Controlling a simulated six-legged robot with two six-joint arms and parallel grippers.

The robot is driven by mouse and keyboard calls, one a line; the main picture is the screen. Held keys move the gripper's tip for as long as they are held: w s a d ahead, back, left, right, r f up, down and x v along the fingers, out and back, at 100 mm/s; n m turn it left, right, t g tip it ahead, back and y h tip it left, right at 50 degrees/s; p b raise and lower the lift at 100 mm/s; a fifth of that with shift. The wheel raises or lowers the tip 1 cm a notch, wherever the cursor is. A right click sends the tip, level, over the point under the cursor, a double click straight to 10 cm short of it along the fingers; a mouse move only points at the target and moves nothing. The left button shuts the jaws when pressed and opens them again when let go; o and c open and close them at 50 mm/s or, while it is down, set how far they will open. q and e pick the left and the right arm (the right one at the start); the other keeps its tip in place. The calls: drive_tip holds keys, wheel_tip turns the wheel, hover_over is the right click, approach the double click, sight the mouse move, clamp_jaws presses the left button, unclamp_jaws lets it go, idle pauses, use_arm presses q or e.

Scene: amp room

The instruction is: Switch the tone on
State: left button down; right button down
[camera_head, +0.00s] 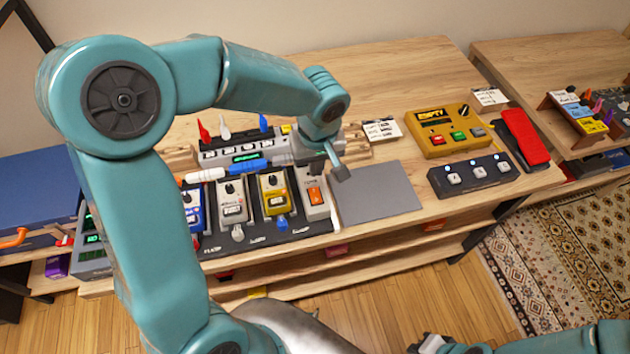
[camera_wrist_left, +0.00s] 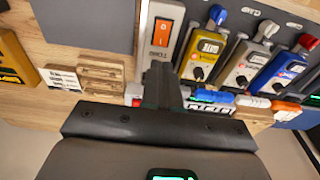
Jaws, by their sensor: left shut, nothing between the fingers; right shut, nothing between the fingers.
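The tone pedal (camera_head: 318,211) is a pale box with an orange rocker switch (camera_head: 315,195), at the right end of the black pedal board. In the left wrist view the tone pedal (camera_wrist_left: 153,45) shows its label and its orange switch (camera_wrist_left: 163,32). I cannot tell which way the switch is set. My left gripper (camera_head: 341,173) is shut and empty, just above and beside the far end of the pedal. Its closed fingers (camera_wrist_left: 161,76) point at the label end, short of the switch; contact is unclear. My right gripper (camera_head: 430,343) is shut at the bottom edge, partly cut off, away from the pedals.
Yellow (camera_head: 273,192), grey (camera_head: 233,205) and blue pedals stand left of the tone pedal. A grey mat (camera_head: 380,190) lies bare to its right. Beyond are a yellow box (camera_head: 440,131), a dark footswitch (camera_head: 474,176) and a red pedal (camera_head: 524,137).

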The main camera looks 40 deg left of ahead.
sight(314, 190)
use_arm(q)
drive_tip(key=f, duration=0.7)
drive_tip(key=shift+w+a+f+p, duration=0.25)
drive_tip(key=shift+a+p, duration=0.1)
drive_tip(key=shift+w+f, duration=0.15)
drive_tip(key=shift+f, duration=0.35)
drive_tip(key=shift+a, duration=0.1)
